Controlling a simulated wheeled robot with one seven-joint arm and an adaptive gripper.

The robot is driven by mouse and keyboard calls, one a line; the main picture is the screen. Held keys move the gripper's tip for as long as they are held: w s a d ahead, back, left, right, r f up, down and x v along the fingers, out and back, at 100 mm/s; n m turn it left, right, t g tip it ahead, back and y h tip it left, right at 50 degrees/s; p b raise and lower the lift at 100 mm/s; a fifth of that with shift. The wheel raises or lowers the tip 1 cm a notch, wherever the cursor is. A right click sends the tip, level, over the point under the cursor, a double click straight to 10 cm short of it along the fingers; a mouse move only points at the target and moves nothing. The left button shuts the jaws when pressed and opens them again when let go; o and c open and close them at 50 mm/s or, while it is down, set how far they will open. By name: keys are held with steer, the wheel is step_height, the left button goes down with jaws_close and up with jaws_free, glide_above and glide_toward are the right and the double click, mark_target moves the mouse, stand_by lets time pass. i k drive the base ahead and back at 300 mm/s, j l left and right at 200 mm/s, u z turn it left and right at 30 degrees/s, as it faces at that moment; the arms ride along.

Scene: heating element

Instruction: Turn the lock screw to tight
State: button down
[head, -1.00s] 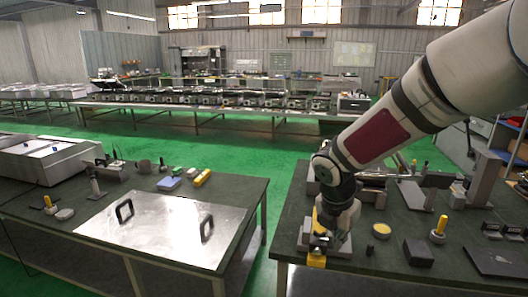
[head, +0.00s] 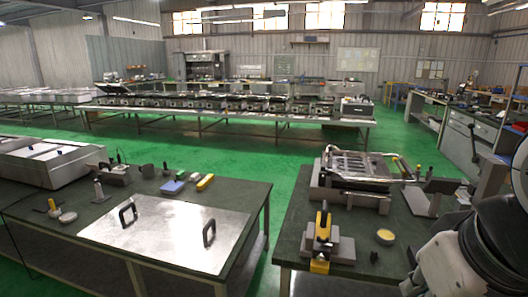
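I cannot make out the lock screw for certain at this size. A grey block fixture with an upright yellow and black part (head: 322,226) stands at the front left of the right-hand bench. Its yellow front foot (head: 319,266) sits at the bench edge. A small dark knob-like piece (head: 374,257) is on the bench to its right. A metal frame fixture with rods (head: 357,165) stands behind. My arm fills the lower right corner, away from the yellow and black fixture. My gripper's fingers are out of the picture.
A round yellow-topped piece (head: 385,236) lies on the right-hand bench (head: 300,245). The left-hand bench holds a metal plate with two black handles (head: 170,232) and several small tools. A green-floored gap (head: 285,190) separates the benches.

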mark_target(325, 242)
steer(key=i+l, duration=0.1)
steer(key=i, duration=0.3)
steer(key=i+l+u, duration=0.1)
steer(key=i, duration=0.35)
